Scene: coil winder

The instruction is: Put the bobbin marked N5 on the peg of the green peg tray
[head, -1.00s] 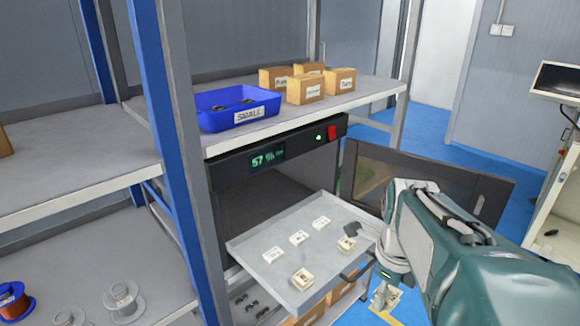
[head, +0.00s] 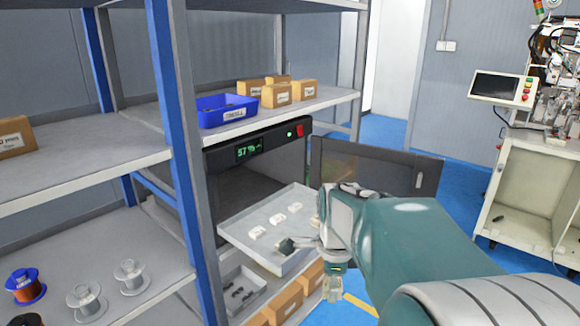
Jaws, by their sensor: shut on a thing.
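My gripper (head: 287,243) reaches left from the wrist over the front of the pulled-out grey drawer (head: 240,224). Its dark fingertips are shut on a small pale bobbin, mostly hidden by them; its marking cannot be read. Another small pale piece (head: 315,221) shows partly beside the arm. White labels (head: 280,217) lie in a row on the drawer floor. I cannot make out the N5 mark on anything. I see no green peg tray.
The drawer belongs to a dark cabinet (head: 250,185) with its door (head: 395,172) open on the right. A blue bin (head: 215,112) and boxes (head: 277,95) stand above. A blue shelf post (head: 180,150) rises left. Wire spools (head: 86,300) sit lower left. A machine (head: 555,90) is far right.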

